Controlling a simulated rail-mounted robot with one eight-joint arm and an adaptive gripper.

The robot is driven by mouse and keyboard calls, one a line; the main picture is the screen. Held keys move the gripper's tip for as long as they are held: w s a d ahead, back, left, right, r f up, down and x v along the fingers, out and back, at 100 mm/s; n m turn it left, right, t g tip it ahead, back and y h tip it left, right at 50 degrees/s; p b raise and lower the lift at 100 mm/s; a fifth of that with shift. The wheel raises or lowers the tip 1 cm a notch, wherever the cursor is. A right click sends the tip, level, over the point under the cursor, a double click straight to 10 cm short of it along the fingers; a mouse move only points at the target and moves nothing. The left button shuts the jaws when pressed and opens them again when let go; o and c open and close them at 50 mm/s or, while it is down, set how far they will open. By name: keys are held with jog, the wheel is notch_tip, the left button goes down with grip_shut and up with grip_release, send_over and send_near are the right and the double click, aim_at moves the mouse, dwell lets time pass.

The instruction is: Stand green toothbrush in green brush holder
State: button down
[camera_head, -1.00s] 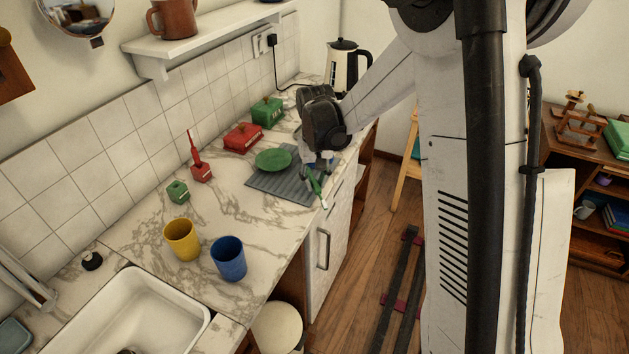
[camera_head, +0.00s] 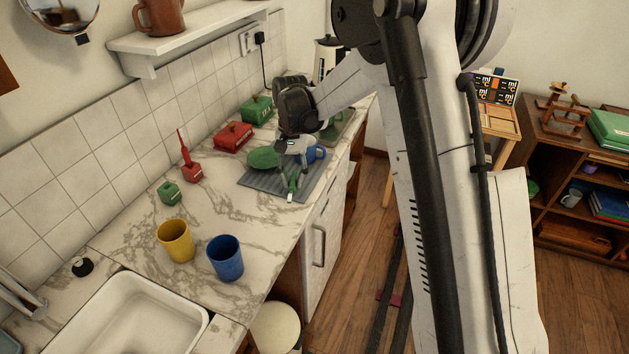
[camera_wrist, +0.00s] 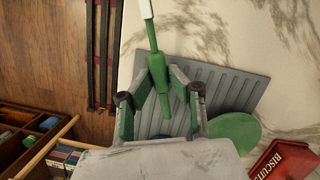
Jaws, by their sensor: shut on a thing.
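The green toothbrush (camera_head: 293,183) is in my gripper (camera_head: 294,172), over the front part of the grey ribbed mat. In the wrist view my gripper (camera_wrist: 166,80) is shut on its thick green handle (camera_wrist: 157,68), and the white head (camera_wrist: 146,8) points away at the top edge. The green brush holder (camera_head: 170,192) is a small block on the marble counter, left of the mat and apart from my gripper. Its opening is too small to make out. It is not in the wrist view.
A red holder with a red brush (camera_head: 190,168) stands close behind the green holder. A yellow cup (camera_head: 176,241) and blue cup (camera_head: 225,258) stand nearer the sink (camera_head: 135,310). The grey mat (camera_head: 262,186) bears a green plate (camera_head: 263,158) and blue mug (camera_head: 316,154). Counter between mat and cups is clear.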

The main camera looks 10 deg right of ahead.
jog(key=a+m+g+y, duration=0.1)
jog(key=a, duration=0.2)
jog(key=w+a+m+y+b, duration=0.1)
jog(key=a, duration=0.2)
jog(key=w+a+r+m+g+y, duration=0.1)
jog(key=a+m, duration=0.1)
jog(key=a, duration=0.2)
jog(key=shift+w+g, duration=0.2)
jog(key=shift+g, duration=0.1)
jog(key=w+a+r+m+y+b, duration=0.25)
jog(key=a+m+y, duration=0.3)
jog(key=a, duration=0.45)
notch_tip(320, 180, up, 10)
jog(key=m+t+y+b, duration=0.2)
jog(key=m+y+b, duration=0.15)
jog(key=y, duration=0.55)
send_over(173, 185)
jog(key=shift+r+h+p, duration=0.15)
jog(key=shift+h+p, duration=0.1)
jog(key=shift+p, duration=0.1)
jog(key=shift+f+b, duration=2.55)
jog(key=shift+f, duration=2.9)
